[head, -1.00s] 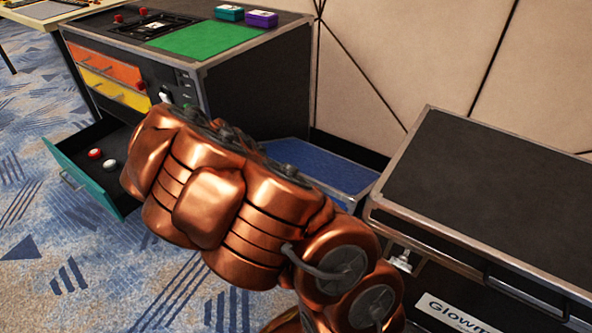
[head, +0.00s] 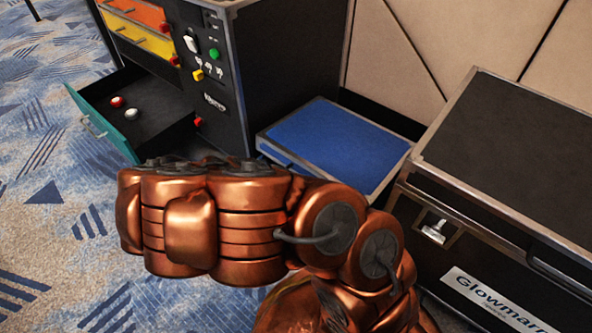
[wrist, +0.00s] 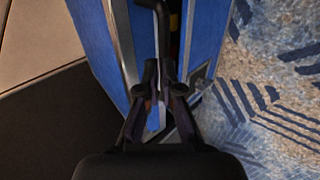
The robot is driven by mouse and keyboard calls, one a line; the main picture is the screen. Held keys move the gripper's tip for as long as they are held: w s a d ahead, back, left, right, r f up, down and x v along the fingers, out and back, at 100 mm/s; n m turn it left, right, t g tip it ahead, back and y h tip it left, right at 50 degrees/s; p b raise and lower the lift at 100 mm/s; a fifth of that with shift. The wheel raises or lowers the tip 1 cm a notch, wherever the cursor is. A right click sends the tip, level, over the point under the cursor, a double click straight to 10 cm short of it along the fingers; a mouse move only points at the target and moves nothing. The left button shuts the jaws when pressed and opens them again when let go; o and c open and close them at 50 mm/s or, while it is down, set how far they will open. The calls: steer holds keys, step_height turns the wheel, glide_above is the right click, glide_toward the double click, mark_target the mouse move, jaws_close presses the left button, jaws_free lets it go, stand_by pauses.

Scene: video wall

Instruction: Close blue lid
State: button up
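The blue lid (head: 340,145) is the flat top with a pale metal rim on a low case on the floor, beyond my arm in the head view. In the wrist view its blue panel (wrist: 112,50) lies left of my gripper (wrist: 161,68), beside a metal edge. A dark gap shows between this side and the blue panel on the right (wrist: 202,35). A thin black bent bar (wrist: 161,25) runs down to the fingertips. The fingers are drawn close together; I cannot tell whether the bar is between them. In the head view my arm hides the gripper.
A black cabinet (head: 285,60) with an open teal-fronted drawer (head: 105,120) stands left of the case. A black Glowman case (head: 520,150) stands close on the right. A panelled wall is behind. Patterned carpet at the lower left is clear.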

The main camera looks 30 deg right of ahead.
steer(key=o, duration=0.5)
steer(key=shift+d+r, duration=0.15)
steer(key=shift+d, duration=0.15)
steer(key=shift+o, duration=0.2)
steer(key=shift+a, duration=0.1)
steer(key=v, duration=1.2)
steer(key=s+r+m+g+y+p, duration=0.1)
steer(key=s+r+y+p, duration=0.1)
steer(key=s+r+p, duration=0.6)
steer(key=s+r+m+g+y+p, duration=0.2)
steer(key=s+r+p, duration=0.7)
steer(key=r+p, duration=1)
steer(key=s+r+m+g+y+p, duration=0.1)
steer(key=s+r+y+p, duration=0.3)
steer(key=r, duration=2.4)
steer(key=s+g+p, duration=0.1)
steer(key=s+p, duration=0.4)
steer(key=p, duration=0.5)
steer(key=shift+a+m, duration=0.3)
steer(key=shift+m, duration=0.1)
